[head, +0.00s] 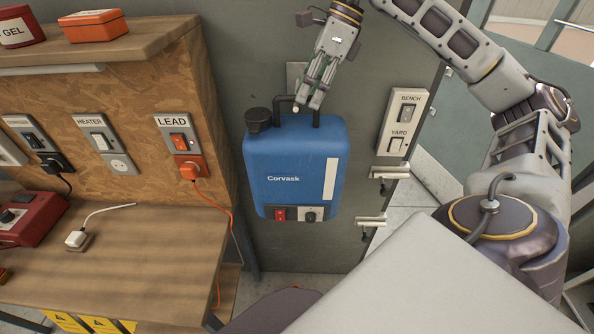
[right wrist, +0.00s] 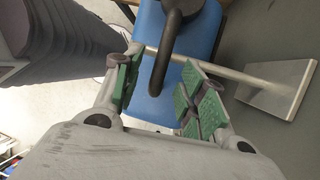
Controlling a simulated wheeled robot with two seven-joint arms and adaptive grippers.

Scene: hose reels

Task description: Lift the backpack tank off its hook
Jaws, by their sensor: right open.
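The blue backpack tank (head: 293,165), marked Corvask, hangs upright against the grey wall panel. It has a black cap at its top left and a black carry handle (head: 284,101) on top. A grey hook plate (head: 296,76) shows on the panel behind the handle. My right gripper (head: 308,101) is just above the tank at the handle, pointing down. In the right wrist view the black handle (right wrist: 160,75) lies between its open, green-padded fingers, and the blue tank (right wrist: 190,45) is beyond. Whether the fingers touch the handle, I cannot tell. My left gripper is not in view.
A wooden bench (head: 110,255) with a socket-lined back panel stands at the left, close to the tank. An orange cable (head: 231,220) hangs at its edge. A switch plate (head: 400,125) and two small brackets are on the panel to the right.

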